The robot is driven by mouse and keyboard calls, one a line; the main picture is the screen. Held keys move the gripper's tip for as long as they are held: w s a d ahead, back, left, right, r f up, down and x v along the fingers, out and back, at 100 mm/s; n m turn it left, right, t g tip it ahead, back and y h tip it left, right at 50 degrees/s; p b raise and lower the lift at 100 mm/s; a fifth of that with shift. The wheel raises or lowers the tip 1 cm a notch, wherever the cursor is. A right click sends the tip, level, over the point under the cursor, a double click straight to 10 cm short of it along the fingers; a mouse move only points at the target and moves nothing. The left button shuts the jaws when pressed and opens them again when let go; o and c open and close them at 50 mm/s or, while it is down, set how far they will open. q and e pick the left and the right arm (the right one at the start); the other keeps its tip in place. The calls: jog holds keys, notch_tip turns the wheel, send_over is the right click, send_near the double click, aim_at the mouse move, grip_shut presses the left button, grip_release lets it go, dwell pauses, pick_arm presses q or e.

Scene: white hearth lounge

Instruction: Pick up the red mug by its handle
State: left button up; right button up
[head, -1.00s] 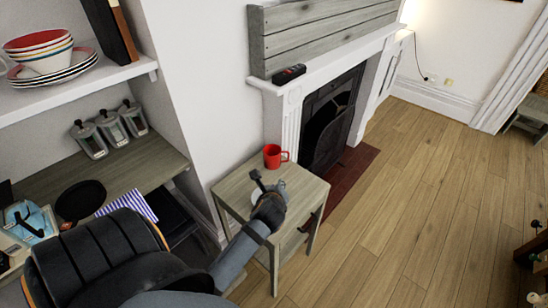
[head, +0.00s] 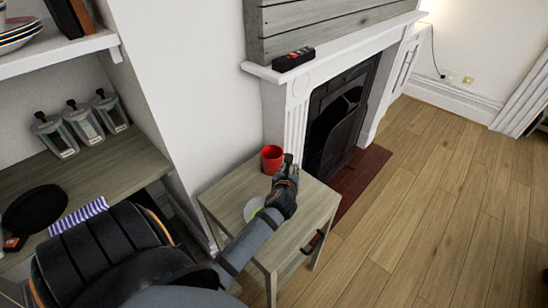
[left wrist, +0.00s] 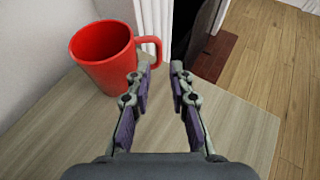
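The red mug (head: 271,158) stands upright at the back of the small wooden side table (head: 232,190), near the wall. In the left wrist view the red mug (left wrist: 103,58) is at upper left, its handle (left wrist: 150,50) pointing right. My left gripper (head: 289,166) is over the table just right of the mug and hides the handle in the head view. In the left wrist view my left gripper (left wrist: 160,76) is open. Its left fingertip is close to the handle, and nothing is between the fingers. I cannot tell whether the fingertip touches. My right gripper is not in view.
A pale dish (head: 252,209) lies on the table, partly behind my left arm. The fireplace (head: 332,115) stands behind, with a dark object (head: 293,59) on its mantel. Shelves with jars (head: 83,123) and a black pan (head: 34,209) are at left. The floor at right is clear.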

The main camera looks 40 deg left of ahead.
aim_at(291, 166)
pick_arm(q)
jog(key=x, duration=0.2)
jog(key=shift+w+a+f, duration=0.1)
jog(key=shift+w+a, duration=0.05)
jog(key=shift+w, duration=0.15)
jog(key=shift+w+a+f, duration=0.15)
jog(key=shift+w, duration=0.15)
jog(key=shift+w+a, duration=0.2)
jog(key=shift+w, duration=0.05)
jog(key=b+x, duration=0.1)
jog(key=x, duration=0.3)
jog(key=shift+w+a+f, duration=0.1)
jog(key=shift+w, duration=0.15)
jog(key=shift+s, duration=0.1)
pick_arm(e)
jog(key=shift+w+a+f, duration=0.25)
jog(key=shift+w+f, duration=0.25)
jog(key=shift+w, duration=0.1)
pick_arm(q)
grip_shut()
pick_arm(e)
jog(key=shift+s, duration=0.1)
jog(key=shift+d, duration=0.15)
